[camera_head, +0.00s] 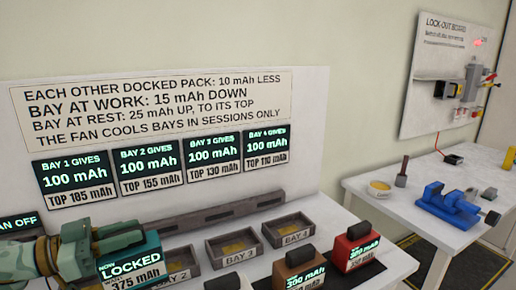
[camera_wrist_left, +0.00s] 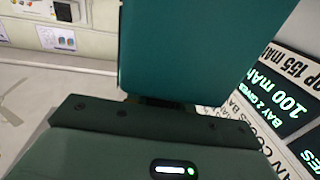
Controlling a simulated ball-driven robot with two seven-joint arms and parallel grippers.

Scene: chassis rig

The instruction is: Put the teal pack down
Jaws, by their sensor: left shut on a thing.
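The teal pack (camera_head: 146,246) is at the lower left of the head view, with a display reading "NOW LOCKED" and 375 mAh. My left gripper (camera_head: 97,240), green, is shut on the pack at its upper left side. The pack is in front of the bay row, left of and partly over Bay 2 (camera_head: 180,276); I cannot tell whether its base touches anything. In the left wrist view, the teal pack (camera_wrist_left: 200,50) fills the top middle, beyond the gripper's dark bar. My right gripper is not in view.
Bay 3 (camera_head: 233,256) and Bay 4 (camera_head: 288,239) are empty trays. A brown pack (camera_head: 288,273) and a red pack (camera_head: 342,251) stand in front of them. A dark handle (camera_head: 233,281) shows at the bottom edge. A side table (camera_head: 410,207) with a blue vise (camera_head: 447,205) is at right.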

